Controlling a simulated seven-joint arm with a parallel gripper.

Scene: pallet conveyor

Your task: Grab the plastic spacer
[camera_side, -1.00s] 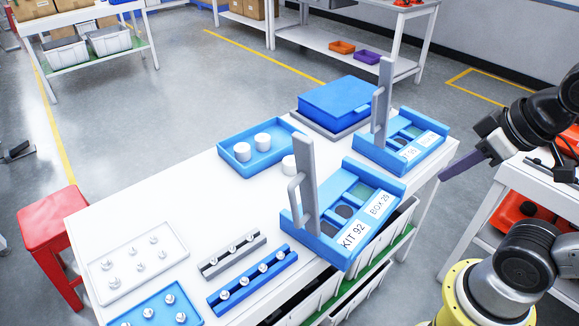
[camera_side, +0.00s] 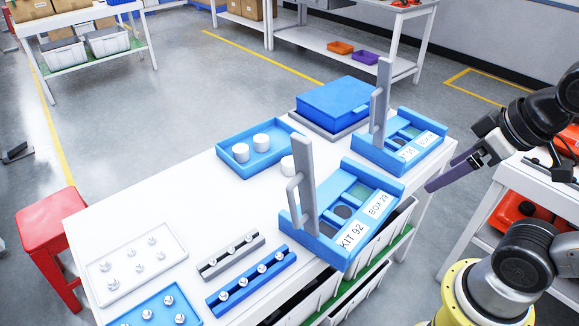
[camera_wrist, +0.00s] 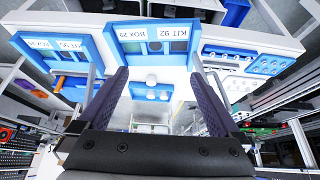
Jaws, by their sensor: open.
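White cylindrical pieces that look like the plastic spacers are on the white table. Two spacers (camera_side: 261,142) stand in a blue tray (camera_side: 222,159). A third spacer (camera_side: 288,164) stands on the table beside the tray, partly hidden by a grey upright handle. White round tops (camera_wrist: 151,79) show small between my fingers in the wrist view. My gripper (camera_side: 432,184) is open and empty, in the air off the table's right side, well away from the spacers. Its dark fingers (camera_wrist: 161,73) are spread in the wrist view.
Two blue kit boxes (camera_side: 325,251) with tall grey handles (camera_side: 305,185) stand between my gripper and the spacers. A blue lidded box (camera_side: 337,98) is at the back. Racks with metal parts (camera_side: 252,278) lie in front. A red stool (camera_side: 50,225) is left.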

